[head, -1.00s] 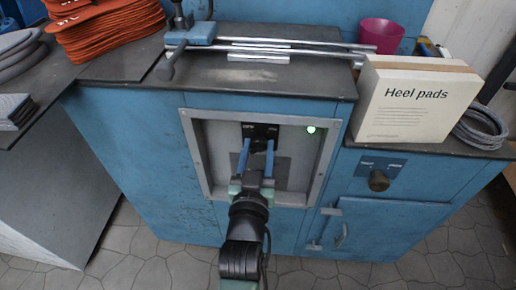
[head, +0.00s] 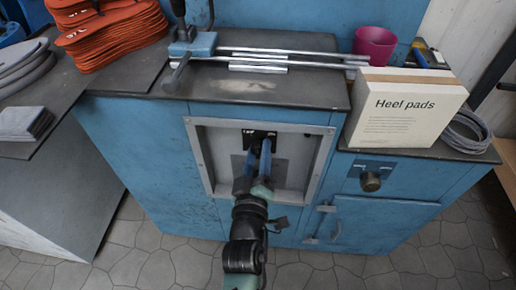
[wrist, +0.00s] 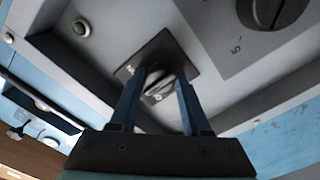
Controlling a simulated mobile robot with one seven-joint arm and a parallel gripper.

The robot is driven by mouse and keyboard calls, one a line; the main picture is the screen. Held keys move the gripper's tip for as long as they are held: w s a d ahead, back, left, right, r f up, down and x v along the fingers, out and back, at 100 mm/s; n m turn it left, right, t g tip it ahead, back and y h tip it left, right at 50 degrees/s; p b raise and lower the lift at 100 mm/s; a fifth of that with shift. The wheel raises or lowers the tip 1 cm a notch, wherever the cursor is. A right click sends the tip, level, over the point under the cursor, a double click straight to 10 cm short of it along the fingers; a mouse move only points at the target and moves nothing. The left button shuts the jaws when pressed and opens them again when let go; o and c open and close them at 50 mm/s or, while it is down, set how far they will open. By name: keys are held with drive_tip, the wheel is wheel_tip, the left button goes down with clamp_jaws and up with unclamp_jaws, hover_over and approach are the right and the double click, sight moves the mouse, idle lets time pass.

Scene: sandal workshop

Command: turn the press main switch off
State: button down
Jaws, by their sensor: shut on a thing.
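The press main switch is a dark rotary knob (wrist: 160,82) on a black plate, set in the recessed grey panel of the blue cabinet. In the head view its black plate (head: 247,138) shows just beyond my fingertips. My gripper (head: 259,147) reaches into the recess with its blue fingers on either side of the knob, shut on it. The wrist view shows both fingers (wrist: 158,88) flanking the knob; the plate's small marks are hard to read. A round green lamp (wrist: 81,28) on the panel looks dark.
A larger black dial (wrist: 275,8) sits on the same panel. The raised grey frame (head: 318,165) surrounds the recess. On the worktop are metal rods (head: 290,54), a pink cup (head: 374,45) and a Heel pads box (head: 402,108). Another knob (head: 370,181) is at the right.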

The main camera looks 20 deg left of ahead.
drive_tip(key=n, duration=0.4)
drive_tip(key=shift+n+p, duration=0.3)
drive_tip(key=shift+p, duration=0.1)
drive_tip(key=n, duration=0.4)
drive_tip(key=shift+n, duration=0.3)
drive_tip(key=shift+c, duration=2.1)
unclamp_jaws()
drive_tip(key=v, duration=1.3)
drive_tip(key=shift+p, duration=0.35)
drive_tip(key=shift+r, duration=0.1)
